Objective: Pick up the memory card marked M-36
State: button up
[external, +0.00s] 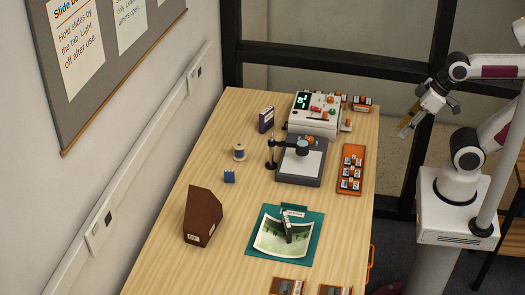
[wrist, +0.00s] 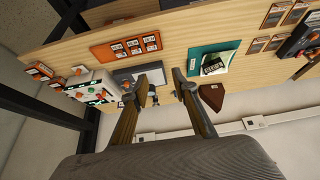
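An orange tray (external: 344,188) on the right part of the table holds several small dark cards with white labels (external: 350,171). It also shows in the wrist view (wrist: 98,52) at upper left. The labels are too small to read, so I cannot tell which card is M-36. Other small orange-and-dark pieces (external: 362,104) stand by the white device; I cannot tell whether they are cards. My gripper (external: 404,129) is raised off the table's right side, away from the tray. In the wrist view its fingers (wrist: 160,84) are apart with nothing between them.
A white device with a lit display (external: 312,124) stands at the back. In front is a grey stand (external: 300,167). A teal mat (external: 260,249) bears a curled photo (external: 272,240). A brown box (external: 202,215), spool (external: 239,153) and purple box (external: 266,119) stand left. Bare wood lies between them.

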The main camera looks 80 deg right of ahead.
jog(key=shift+w, duration=0.1)
jog(key=w+d+n+t, duration=0.1)
jog(key=w+n+t, duration=0.1)
jog(key=w+n, duration=1)
jog(key=w+d+n+t, duration=0.2)
jog(key=w+n, duration=0.4)
jog(key=w, duration=1.2)
jog(key=w+a+f+n+t+y, duration=0.1)
jog(key=w+a+f+n+t, duration=0.1)
jog(key=w+f+n, duration=0.6)
jog(key=w+a+f+n+t+y, duration=0.1)
jog(key=w+a+f+n, duration=0.1)
jog(key=w+f+n, duration=0.7)
jog(key=shift+w+a+n+t+y, duration=0.35)
jog(key=shift+w+n+t+y, duration=0.05)
jog(key=shift+w+n, duration=1.25)
jog(key=shift+s+f, duration=0.1)
